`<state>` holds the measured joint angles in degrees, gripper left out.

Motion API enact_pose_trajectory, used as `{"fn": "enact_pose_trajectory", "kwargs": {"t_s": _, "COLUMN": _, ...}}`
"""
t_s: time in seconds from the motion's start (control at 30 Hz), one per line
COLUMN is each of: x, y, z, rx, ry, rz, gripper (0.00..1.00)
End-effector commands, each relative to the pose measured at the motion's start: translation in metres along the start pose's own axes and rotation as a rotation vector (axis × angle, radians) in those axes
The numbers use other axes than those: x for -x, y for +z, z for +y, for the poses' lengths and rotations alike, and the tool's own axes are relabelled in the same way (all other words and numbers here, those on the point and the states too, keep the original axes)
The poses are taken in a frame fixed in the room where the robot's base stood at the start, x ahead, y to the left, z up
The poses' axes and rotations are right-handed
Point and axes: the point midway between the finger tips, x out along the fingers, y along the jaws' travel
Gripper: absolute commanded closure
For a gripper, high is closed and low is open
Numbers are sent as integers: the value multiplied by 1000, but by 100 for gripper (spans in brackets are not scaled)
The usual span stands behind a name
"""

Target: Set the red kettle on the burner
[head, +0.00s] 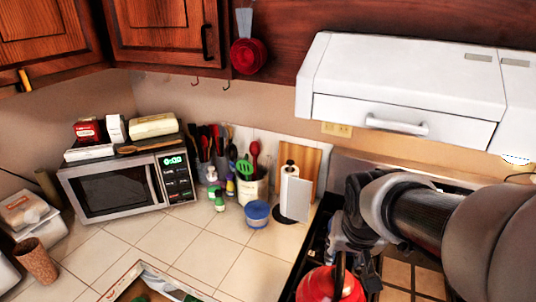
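The red kettle (318,287) shows at the bottom edge, right of centre, cut off by the frame. Its dark handle (340,272) stands up from the top. My gripper (355,262) points down right at the handle, coming from my arm at the right. The fingers are dark and overlap the handle and kettle, so I cannot tell whether they are closed on it. The black edge of the stove (312,243) shows left of my gripper. No burner can be made out; my arm and the kettle cover much of that area.
A tiled counter (206,245) lies left of the stove. A white range hood (405,85) hangs above my arm.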

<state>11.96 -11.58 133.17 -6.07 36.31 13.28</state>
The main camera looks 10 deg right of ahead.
Motion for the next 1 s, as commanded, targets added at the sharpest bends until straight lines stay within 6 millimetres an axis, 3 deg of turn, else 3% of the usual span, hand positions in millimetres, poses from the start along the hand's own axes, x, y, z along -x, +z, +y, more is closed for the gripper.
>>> {"fn": "enact_pose_trajectory", "kwargs": {"t_s": 0.1, "x": 37, "y": 33, "z": -16, "rx": 91, "ry": -38, "rz": 15, "gripper": 61}}
{"fn": "enact_pose_trajectory", "kwargs": {"t_s": 0.2, "x": 62, "y": 68, "z": -25, "rx": 177, "ry": -74, "rz": 18, "gripper": 61}}
{"fn": "enact_pose_trajectory", "kwargs": {"t_s": 0.4, "x": 88, "y": 120, "z": -33, "rx": 304, "ry": -130, "rz": 19, "gripper": 61}}
{"fn": "enact_pose_trajectory", "kwargs": {"t_s": 0.53, "x": 92, "y": 133, "z": -34, "rx": 335, "ry": -143, "rz": 17, "gripper": 61}}
{"fn": "enact_pose_trajectory", "kwargs": {"t_s": 0.83, "x": 91, "y": 134, "z": -34, "rx": 337, "ry": -143, "rz": 15, "gripper": 61}}
{"fn": "enact_pose_trajectory", "kwargs": {"t_s": 1.0, "x": 72, "y": 142, "z": -34, "rx": 337, "ry": -143, "rz": 15, "gripper": 61}}
